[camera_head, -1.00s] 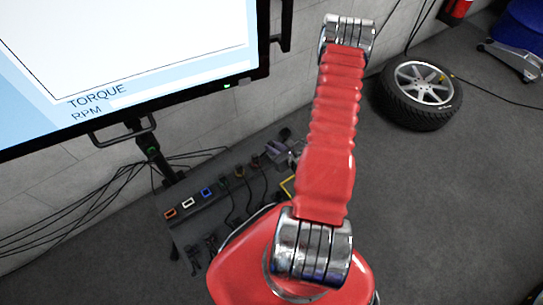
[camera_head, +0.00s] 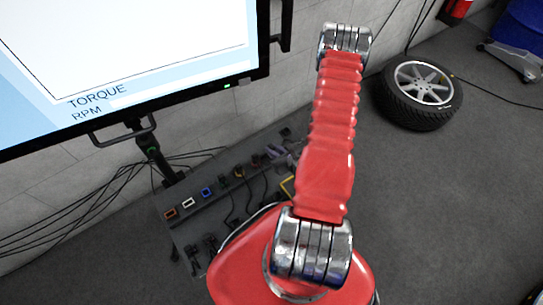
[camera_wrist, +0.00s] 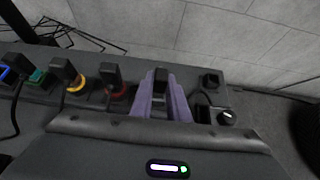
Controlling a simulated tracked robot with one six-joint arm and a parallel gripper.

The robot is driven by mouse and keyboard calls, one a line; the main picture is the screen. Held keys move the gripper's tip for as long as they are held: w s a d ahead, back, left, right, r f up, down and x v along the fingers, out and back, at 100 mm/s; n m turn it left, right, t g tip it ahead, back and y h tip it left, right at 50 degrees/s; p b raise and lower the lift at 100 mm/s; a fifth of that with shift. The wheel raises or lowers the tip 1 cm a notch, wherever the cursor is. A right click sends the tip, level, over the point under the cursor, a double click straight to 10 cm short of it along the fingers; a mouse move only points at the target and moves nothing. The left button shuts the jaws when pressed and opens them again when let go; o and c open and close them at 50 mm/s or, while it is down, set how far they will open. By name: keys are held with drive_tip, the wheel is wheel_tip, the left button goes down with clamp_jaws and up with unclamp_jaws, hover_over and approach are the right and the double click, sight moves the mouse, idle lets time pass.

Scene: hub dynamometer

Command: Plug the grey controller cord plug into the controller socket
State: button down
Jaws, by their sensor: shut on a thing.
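In the wrist view my gripper (camera_wrist: 166,102) has purple fingers shut on a dark grey plug (camera_wrist: 161,78), whose top shows between them. The gripper is at the panel (camera_wrist: 140,68), right of the red-ringed plug. I cannot tell whether the held plug touches the panel or is in a socket. The controller socket is not clearly seen; the fingers may hide it. In the head view the purple fingers (camera_head: 284,151) show only in part beside my red arm.
Plugs with yellow (camera_wrist: 76,82) and red (camera_wrist: 116,91) rings stand left of the gripper. A dark block (camera_wrist: 211,80) and a knob (camera_wrist: 228,117) are close on its right. Cords lie on the panel unit (camera_head: 180,236). A wheel (camera_head: 419,93) lies on the floor, right.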

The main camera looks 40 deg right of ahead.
drive_tip(key=c, duration=1.6)
unclamp_jaws()
drive_tip(key=shift+v, duration=6.85)
